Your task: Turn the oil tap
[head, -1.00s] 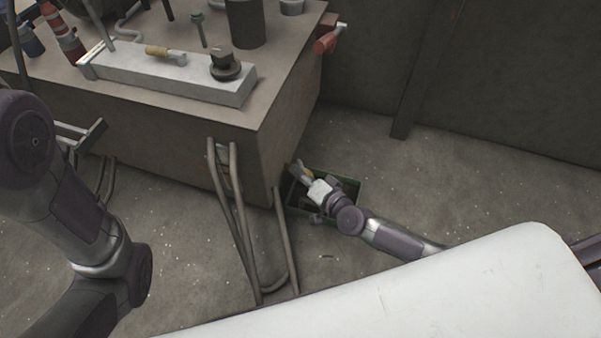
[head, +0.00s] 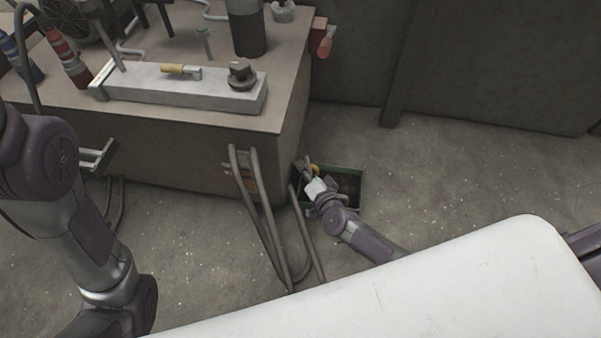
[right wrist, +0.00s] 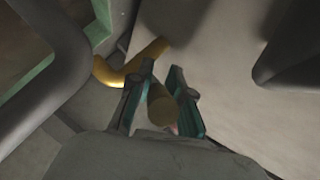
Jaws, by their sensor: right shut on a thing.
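The oil tap has a yellow, bent lever (right wrist: 128,68) in the right wrist view, low by the machine's side wall. A round brass-coloured piece (right wrist: 162,106) of it sits between the two fingers of my right gripper (right wrist: 164,95). The gripper is shut on the tap. In the head view, a small patch of the yellow tap (head: 314,168) shows beside my right gripper (head: 309,174), at the machine's lower right corner. The gripper hides most of the tap there. My left arm shows at the left, but its gripper is out of view.
A green-rimmed tray (head: 361,188) lies on the floor under my right gripper. The large grey machine (head: 180,165) stands beside it. Bent grey pipes (head: 262,215) stand in front of the machine, close to my right arm. The floor to the right is open.

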